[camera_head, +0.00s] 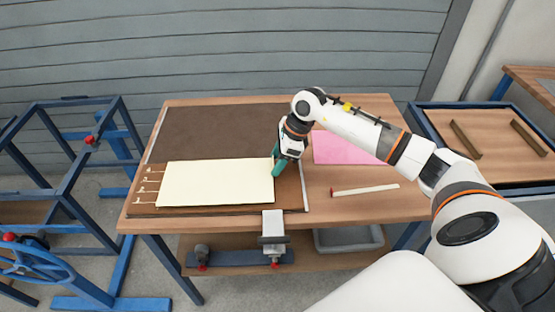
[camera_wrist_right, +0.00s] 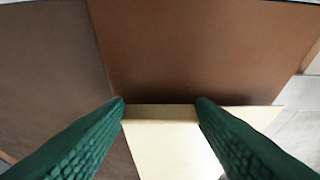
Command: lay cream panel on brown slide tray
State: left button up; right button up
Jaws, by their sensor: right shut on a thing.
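The cream panel (camera_head: 215,183) is a flat pale rectangle, roughly level, over the front left part of the table. My right gripper (camera_head: 277,165) is shut on its right edge; the wrist view shows the panel (camera_wrist_right: 170,150) edge between the green fingers (camera_wrist_right: 160,103). The brown slide tray (camera_head: 291,190) shows as a brown strip beside and in front of the panel, and as a wide brown surface in the wrist view (camera_wrist_right: 200,50). The panel covers much of it. I cannot tell whether panel and tray touch. My left gripper is not in view.
A dark brown surface (camera_head: 220,128) lies behind the panel. Small pale hooks (camera_head: 148,182) line the panel's left side. A grey block (camera_head: 273,228) stands at the front edge. A pink sheet (camera_head: 342,148) and a pale stick with a red end (camera_head: 365,189) lie to the right.

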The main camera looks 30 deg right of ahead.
jog(key=shift+f+b, duration=0.55)
dwell(0.9)
jog(key=o, duration=1.4)
notch_tip(320, 180, up, 7)
jog(key=p, duration=0.4)
jog(key=shift+s, duration=0.1)
dwell(0.3)
